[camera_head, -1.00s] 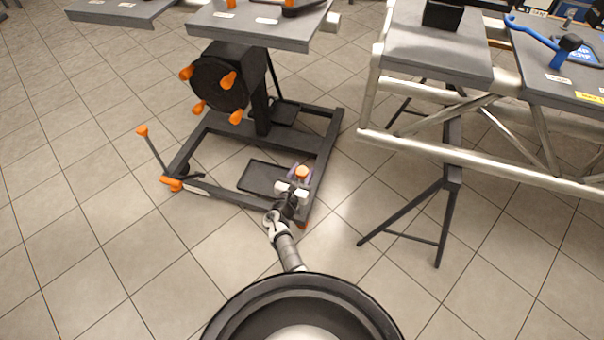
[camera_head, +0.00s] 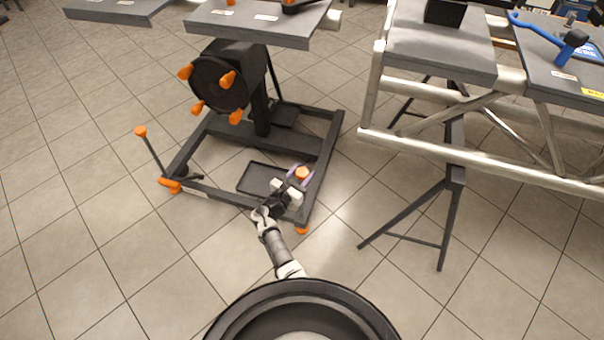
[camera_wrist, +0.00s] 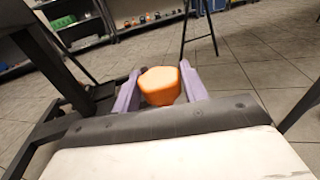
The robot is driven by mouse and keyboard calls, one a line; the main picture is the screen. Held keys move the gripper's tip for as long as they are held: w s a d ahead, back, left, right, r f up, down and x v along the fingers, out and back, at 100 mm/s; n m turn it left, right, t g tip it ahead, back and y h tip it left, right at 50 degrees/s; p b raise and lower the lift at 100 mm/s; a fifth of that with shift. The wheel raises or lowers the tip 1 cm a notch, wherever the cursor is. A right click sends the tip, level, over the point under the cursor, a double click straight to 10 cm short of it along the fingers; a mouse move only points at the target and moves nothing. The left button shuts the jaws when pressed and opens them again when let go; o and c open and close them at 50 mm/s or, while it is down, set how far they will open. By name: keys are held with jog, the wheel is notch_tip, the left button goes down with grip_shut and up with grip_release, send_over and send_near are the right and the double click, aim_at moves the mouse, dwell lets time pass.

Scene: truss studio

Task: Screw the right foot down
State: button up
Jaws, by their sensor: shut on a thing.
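The right foot's orange knob (camera_head: 302,173) is at the right front part of the black stand's base frame (camera_head: 318,170). My gripper (camera_head: 297,179) reaches it from the near side. In the wrist view the orange knob (camera_wrist: 160,85) sits between the two purple fingers of my gripper (camera_wrist: 160,88), which are shut on it. The knob's lower part is hidden behind the gripper body. A small orange foot end (camera_head: 301,230) shows at the frame's near right corner, on the floor.
A left foot with an orange knob (camera_head: 141,132) on a raised rod stands at the frame's left. A black tray (camera_head: 262,178) lies inside the frame. An orange-knobbed wheel (camera_head: 220,85) is above. A tripod leg (camera_head: 445,225) and truss table (camera_head: 440,50) stand right.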

jog(key=o, duration=1)
jog(key=shift+w+r, duration=0.1)
jog(key=shift+c, duration=0.2)
jog(key=p+v, duration=0.5)
jog(key=v, duration=0.8)
jog(key=shift+s+a+p, duration=0.25)
jog(key=shift+s+p, duration=0.1)
